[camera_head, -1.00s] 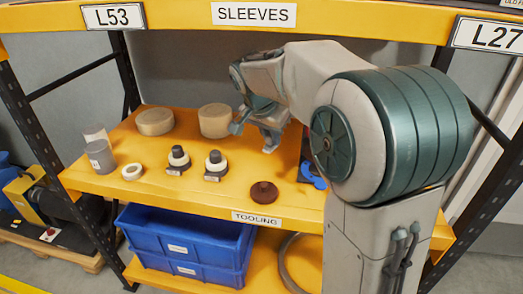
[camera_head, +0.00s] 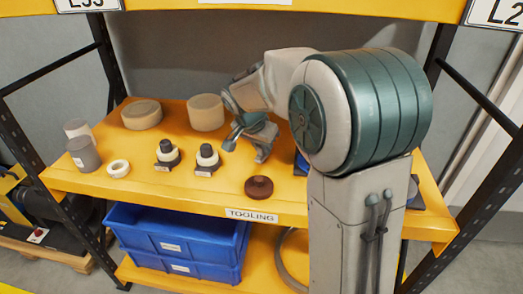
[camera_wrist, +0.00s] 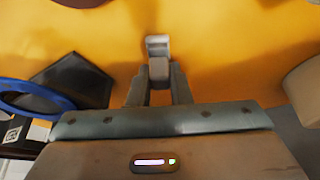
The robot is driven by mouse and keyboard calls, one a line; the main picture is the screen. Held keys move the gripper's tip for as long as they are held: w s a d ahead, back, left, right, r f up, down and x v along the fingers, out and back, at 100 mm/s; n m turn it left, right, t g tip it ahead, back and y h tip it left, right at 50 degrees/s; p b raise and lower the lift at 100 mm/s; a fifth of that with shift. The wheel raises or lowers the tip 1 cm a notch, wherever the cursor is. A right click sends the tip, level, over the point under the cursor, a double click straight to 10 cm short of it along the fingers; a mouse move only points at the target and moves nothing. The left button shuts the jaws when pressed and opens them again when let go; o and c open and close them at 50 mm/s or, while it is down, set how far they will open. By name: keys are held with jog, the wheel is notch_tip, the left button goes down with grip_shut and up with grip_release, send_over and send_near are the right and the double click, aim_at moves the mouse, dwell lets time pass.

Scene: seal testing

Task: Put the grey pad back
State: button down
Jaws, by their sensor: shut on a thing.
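My gripper (camera_head: 247,148) is over the middle of the yellow shelf, right of the tan cylinders and behind the dark red disc. In the wrist view, the fingers of my gripper (camera_wrist: 158,80) are shut on a small grey block, which I take for the grey pad (camera_wrist: 158,68). Its far end is paler. Yellow shelf surface lies beyond it; I cannot tell the height above it. In the head view, the pad cannot be told apart from the fingers.
Two tan cylinders (camera_head: 206,112) stand at the back. A grey cylinder (camera_head: 84,153), a white ring (camera_head: 118,168) and two black-and-white fittings (camera_head: 207,160) stand left. The dark red disc (camera_head: 259,187) is near the front edge. The wrist view shows a blue ring (camera_wrist: 38,98) beside a dark block (camera_wrist: 70,80).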

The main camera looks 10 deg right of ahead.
jog(key=shift+f, duration=0.4)
jog(key=shift+f, duration=0.1)
jog(key=shift+f, duration=0.15)
jog(key=c, duration=1.3)
grip_release()
jog(key=shift+r, duration=0.2)
